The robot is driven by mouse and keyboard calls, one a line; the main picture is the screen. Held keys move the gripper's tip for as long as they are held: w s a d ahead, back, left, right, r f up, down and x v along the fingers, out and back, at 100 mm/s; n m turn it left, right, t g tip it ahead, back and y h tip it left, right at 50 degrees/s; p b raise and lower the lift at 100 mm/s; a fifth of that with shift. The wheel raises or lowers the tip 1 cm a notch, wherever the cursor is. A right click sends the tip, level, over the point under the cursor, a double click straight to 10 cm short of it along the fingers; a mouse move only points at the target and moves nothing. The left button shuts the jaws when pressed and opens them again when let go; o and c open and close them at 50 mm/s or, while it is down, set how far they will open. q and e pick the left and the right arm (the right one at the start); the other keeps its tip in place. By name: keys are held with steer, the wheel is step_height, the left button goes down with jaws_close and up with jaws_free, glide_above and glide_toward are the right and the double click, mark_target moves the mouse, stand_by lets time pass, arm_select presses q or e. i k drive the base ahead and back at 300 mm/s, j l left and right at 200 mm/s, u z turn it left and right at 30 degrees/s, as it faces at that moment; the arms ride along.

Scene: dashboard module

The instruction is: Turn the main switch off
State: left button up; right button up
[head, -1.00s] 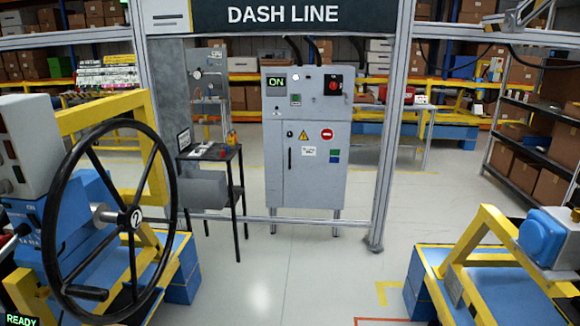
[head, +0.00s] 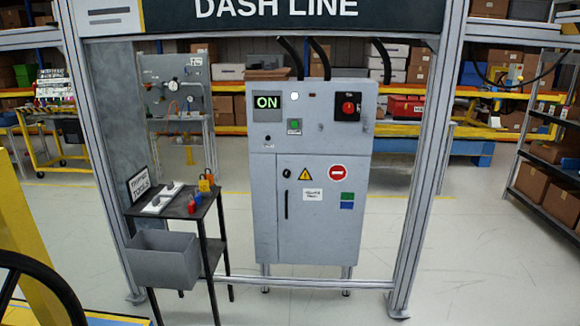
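The main switch is a red rotary knob (head: 348,107) on a black square plate, at the upper right of the grey electrical cabinet (head: 265,210) in the head view. A display (head: 267,102) at the cabinet's upper left reads "ON" in green. A green button (head: 294,125) sits between them, with a small white lamp (head: 294,96) above it. The cabinet door is closed and bears a handle, a warning sign and a red no-entry sign. Neither of my grippers shows in the head view.
A metal frame with a "DASH LINE" sign (head: 275,8) stands around the cabinet; its right post (head: 427,170) rises from the floor. A small black table (head: 170,206) with padlocks and a grey bin (head: 165,260) stands front left. A black wheel rim (head: 45,278) shows lower left. The floor ahead is clear.

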mark_target(348, 108)
steer(key=i+z, duration=0.1)
steer(key=i, duration=0.6)
steer(key=i+j+z, duration=0.1)
steer(key=i, duration=0.55)
steer(key=i+j+z, duration=0.1)
steer(key=i, duration=0.6)
steer(key=j, duration=0.1)
